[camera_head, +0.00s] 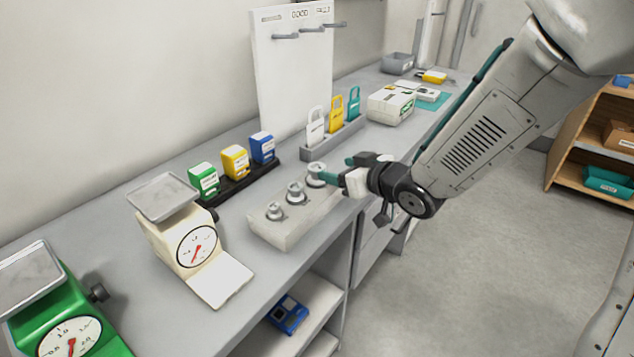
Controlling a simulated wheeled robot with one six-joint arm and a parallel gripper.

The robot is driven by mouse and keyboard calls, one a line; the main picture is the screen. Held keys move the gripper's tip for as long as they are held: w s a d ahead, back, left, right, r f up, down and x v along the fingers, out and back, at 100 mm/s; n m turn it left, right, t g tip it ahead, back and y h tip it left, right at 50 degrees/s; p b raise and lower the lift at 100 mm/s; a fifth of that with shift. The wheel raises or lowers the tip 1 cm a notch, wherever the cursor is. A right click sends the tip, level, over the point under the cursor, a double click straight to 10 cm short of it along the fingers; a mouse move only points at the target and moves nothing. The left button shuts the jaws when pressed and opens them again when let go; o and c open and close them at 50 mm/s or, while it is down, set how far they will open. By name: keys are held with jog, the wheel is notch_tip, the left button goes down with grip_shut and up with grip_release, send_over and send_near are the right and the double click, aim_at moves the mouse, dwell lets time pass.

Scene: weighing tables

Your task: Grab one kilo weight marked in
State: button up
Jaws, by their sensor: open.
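Three metal knobbed weights stand in a row on a pale block (290,234) at the table's front edge. They are the near weight (275,211), the middle weight (296,193) and the far weight (314,172), which looks largest. Their markings are too small to read, so I cannot tell which is one kilo. My gripper (338,169) has teal fingertips and is open. It is at the right side of the far weight, with one fingertip overlapping its edge in the picture. I cannot tell whether they touch.
A cream dial scale (180,243) and a green dial scale (68,312) stand at the left. Green, yellow and blue blocks sit in a black rack (252,184) behind the weights. A grey stand (330,140) holds coloured padlock-shaped tags. The floor (480,245) at right is clear.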

aim_at(319, 167)
jog(key=shift+a+f+y, duration=0.15)
jog(key=shift+a+y, duration=0.15)
jog(key=shift+a, duration=0.3)
jog(key=shift+w+a+f, duration=0.15)
jog(key=shift+a, duration=0.15)
jog(key=x, duration=0.7)
jog(key=shift+a, duration=0.2)
grip_shut()
